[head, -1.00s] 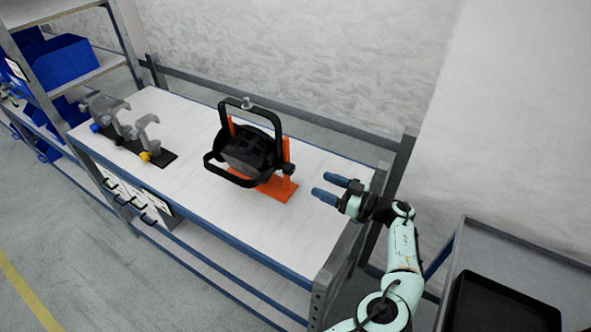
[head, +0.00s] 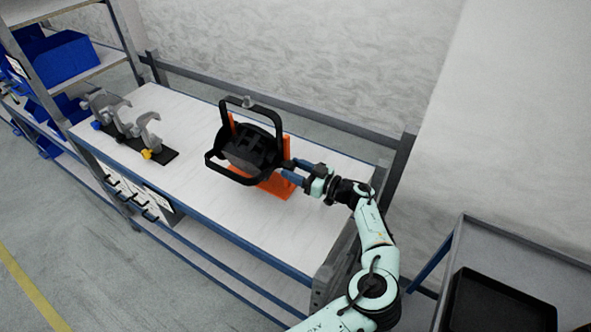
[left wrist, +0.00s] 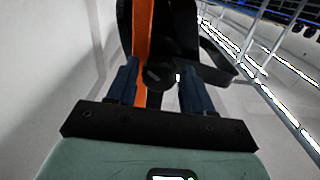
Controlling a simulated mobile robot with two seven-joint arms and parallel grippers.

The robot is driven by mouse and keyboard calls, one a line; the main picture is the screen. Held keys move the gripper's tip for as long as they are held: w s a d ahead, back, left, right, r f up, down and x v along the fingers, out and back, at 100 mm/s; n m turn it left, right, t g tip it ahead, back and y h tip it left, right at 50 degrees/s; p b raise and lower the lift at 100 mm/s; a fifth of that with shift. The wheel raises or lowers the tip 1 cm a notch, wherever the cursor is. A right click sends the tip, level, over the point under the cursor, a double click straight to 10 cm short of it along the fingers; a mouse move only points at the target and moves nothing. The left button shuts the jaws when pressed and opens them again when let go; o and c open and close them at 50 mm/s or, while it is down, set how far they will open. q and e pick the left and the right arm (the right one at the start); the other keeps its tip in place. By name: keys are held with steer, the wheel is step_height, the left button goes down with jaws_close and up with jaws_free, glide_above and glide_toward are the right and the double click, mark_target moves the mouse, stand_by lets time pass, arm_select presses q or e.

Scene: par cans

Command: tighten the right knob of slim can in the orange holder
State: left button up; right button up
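The slim can (head: 250,150), dark with a black yoke frame, sits in the orange holder (head: 277,186) on the bench. Its right knob (left wrist: 160,74) is a round black piece beside an orange upright of the holder. My left gripper (head: 294,171) reaches the can's right side, its blue fingers pointing at the knob. In the left wrist view the two fingers (left wrist: 159,82) stand apart, one on each side of the knob, with gaps visible, so it looks open. In the head view the fingers partly hide the knob. My right gripper is in neither view.
Grey clamps (head: 147,130) stand on a dark mat at the bench's left end. A shelf with blue bins (head: 62,58) is beyond. A rail (head: 300,118) runs along the back. A cart with a black tray (head: 505,305) stands at lower right. The bench front is clear.

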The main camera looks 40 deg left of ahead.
arm_select(q)
steer(key=c, duration=0.6)
steer(key=shift+m, duration=0.3)
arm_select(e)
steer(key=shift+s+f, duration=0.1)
arm_select(q)
steer(key=m, duration=0.3)
steer(key=shift+m+b, duration=0.3)
steer(key=shift+b, duration=0.05)
steer(key=m, duration=0.3)
steer(key=shift+m, duration=0.3)
steer(key=m+p, duration=0.1)
steer(key=m, duration=0.3)
steer(key=shift+r+m, duration=0.1)
steer(key=shift+m, duration=0.2)
steer(key=m+p, duration=0.1)
steer(key=m, duration=0.4)
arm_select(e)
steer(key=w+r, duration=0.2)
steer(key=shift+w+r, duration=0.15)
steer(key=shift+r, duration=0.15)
arm_select(q)
steer(key=shift+s, duration=0.1)
